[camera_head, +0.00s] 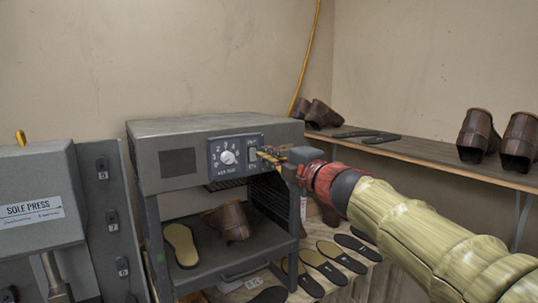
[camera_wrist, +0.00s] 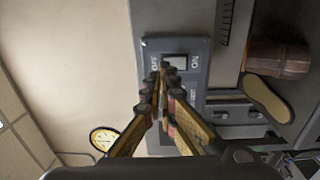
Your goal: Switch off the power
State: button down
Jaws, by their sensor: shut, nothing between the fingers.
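The grey machine (camera_head: 170,172) has a dark control panel (camera_head: 214,174) with a round white dial (camera_head: 228,157). At the panel's right end is a small pale power switch, partly hidden by my gripper (camera_head: 263,154) in the head view. In the wrist view, the switch (camera_wrist: 176,62) sits on the panel (camera_wrist: 200,46) between lettering that seems to read ON and OFF, turned sideways. My gripper (camera_wrist: 160,72) is shut and empty. Its tips are in front of the panel, close beside the switch at the OFF-lettering side. I cannot tell whether they touch it.
The sole press (camera_head: 35,225) stands at the left. A brown shoe (camera_head: 230,220) and a sole (camera_head: 181,244) lie on the machine's lower shelf. Several soles (camera_head: 330,272) lie below. A wooden shelf (camera_head: 430,152) with shoes runs along the right wall. A yellow cable (camera_head: 306,60) hangs behind.

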jog(key=v, duration=0.8)
jog(key=shift+s+r, duration=0.25)
jog(key=shift+r, duration=0.3)
jog(key=shift+w+d, duration=0.1)
jog(key=shift+d, duration=0.05)
